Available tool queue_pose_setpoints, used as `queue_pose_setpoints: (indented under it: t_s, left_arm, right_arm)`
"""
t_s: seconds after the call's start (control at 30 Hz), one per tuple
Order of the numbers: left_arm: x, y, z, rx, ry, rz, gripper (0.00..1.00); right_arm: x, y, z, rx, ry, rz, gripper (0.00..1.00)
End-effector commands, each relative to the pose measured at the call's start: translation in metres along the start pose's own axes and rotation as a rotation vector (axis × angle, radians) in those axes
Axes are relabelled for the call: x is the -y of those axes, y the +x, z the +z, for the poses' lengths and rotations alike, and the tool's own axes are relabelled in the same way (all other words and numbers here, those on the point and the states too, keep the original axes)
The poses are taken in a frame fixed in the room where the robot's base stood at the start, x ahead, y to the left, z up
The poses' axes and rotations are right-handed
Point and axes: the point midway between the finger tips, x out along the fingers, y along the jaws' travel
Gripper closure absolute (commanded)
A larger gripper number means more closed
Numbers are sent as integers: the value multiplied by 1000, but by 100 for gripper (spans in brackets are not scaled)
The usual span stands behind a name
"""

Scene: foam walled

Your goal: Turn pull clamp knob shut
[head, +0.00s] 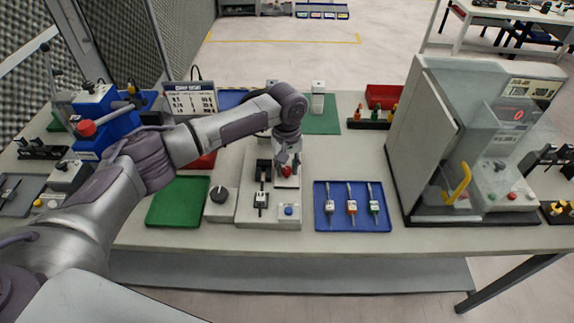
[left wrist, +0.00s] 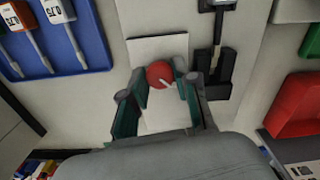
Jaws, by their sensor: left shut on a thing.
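A round red knob (head: 286,171) stands on the pale fixture plate (head: 250,215) on the bench. In the left wrist view the red knob (left wrist: 159,73) has a white pointer slanting toward its lower right. My left gripper (head: 288,166) points down over the knob. Its two fingers (left wrist: 163,82) are shut on the knob, one on each side. A black clamp with a rod (head: 262,185) lies on the plate just left of the knob, and this clamp (left wrist: 216,68) is right of the fingers in the left wrist view. My right gripper is not in view.
A grey box with a black dial (head: 219,195) and a green mat (head: 178,202) are left of the plate. A blue tray (head: 322,223) with several tools is to its right. A clear-walled enclosure (head: 420,150) stands farther right. Bare bench lies behind the blue tray.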

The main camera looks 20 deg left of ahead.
Motion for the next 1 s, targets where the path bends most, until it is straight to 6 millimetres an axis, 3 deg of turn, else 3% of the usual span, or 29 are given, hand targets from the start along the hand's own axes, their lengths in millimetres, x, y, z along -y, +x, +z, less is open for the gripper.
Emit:
queue_pose_setpoints:
  t_s: [0.5,1.0]
  left_arm:
    - [0,-4,0,2,388,1,100]
    - [0,-3,-1,-1,863,2,100]
  right_arm:
    - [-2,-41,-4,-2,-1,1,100]
    - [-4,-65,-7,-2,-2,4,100]
